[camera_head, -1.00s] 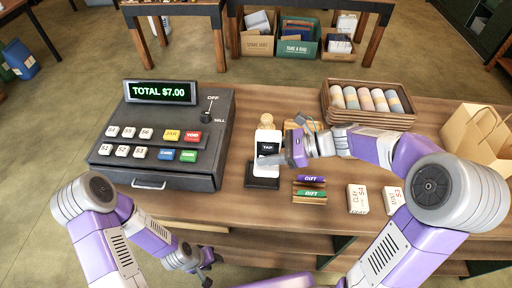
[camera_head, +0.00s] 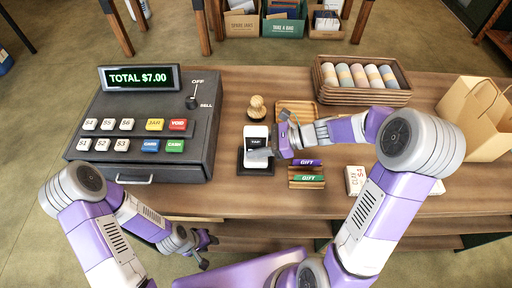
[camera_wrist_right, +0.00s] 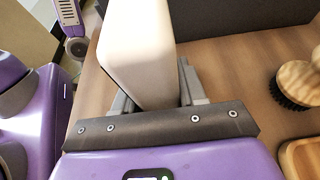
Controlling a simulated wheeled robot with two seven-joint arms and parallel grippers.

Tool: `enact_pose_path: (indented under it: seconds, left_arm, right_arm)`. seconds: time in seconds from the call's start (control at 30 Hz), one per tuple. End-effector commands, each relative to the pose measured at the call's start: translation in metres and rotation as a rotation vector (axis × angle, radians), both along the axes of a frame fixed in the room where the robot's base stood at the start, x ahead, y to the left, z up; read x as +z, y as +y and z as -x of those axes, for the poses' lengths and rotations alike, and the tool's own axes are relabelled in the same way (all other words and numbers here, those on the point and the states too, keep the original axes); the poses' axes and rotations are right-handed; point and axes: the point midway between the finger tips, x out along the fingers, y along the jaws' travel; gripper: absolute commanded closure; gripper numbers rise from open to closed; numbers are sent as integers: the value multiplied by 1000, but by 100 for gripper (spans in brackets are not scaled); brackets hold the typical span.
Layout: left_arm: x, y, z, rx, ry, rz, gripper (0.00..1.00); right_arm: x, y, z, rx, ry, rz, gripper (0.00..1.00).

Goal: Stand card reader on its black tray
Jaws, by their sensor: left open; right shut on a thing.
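The white card reader (camera_head: 256,133), with a black "TAP" screen, is roughly upright over the black tray (camera_head: 246,170) on the counter. I cannot tell whether its bottom touches the tray. My right gripper (camera_head: 271,151) comes from the right and is shut on the reader. In the right wrist view the reader's pale body (camera_wrist_right: 140,45) stands between the two fingers (camera_wrist_right: 158,95); the tray is not seen there. My left gripper (camera_head: 204,252) is open and empty, low in front of the counter edge.
The cash register (camera_head: 150,130) stands left of the tray. A wooden-handled brush or stamp (camera_head: 257,108) is behind the reader, with a wooden tray (camera_head: 297,108) beside it. Gift cards (camera_head: 306,174) stand close on the right. A paper bag (camera_head: 476,115) is further right.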

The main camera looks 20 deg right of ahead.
Motion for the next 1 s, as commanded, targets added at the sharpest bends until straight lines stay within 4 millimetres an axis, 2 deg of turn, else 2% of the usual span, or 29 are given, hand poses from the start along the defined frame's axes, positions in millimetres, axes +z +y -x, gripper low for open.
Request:
enact_pose_path:
  seconds: [0.37, 0.4, 0.53, 0.9, 1.0]
  left_arm:
    - [-3, 0, 0, 0, 0, 0, 57]
    - [-2, 0, 0, 0, 0, 0, 57]
    - [-2, 0, 0, 0, 0, 0, 57]
    - [1, 0, 0, 0, 0, 0, 57]
    - [4, 0, 0, 0, 0, 0, 57]
  right_arm:
    - [-5, 0, 0, 0, -3, -1, 100]
    - [-5, 0, 0, -1, -2, -1, 55]
    - [-4, 0, 0, 0, -1, -1, 35]
    - [1, -1, 0, 0, -2, 0, 34]
    - [6, -14, 2, -5, -4, 1, 34]
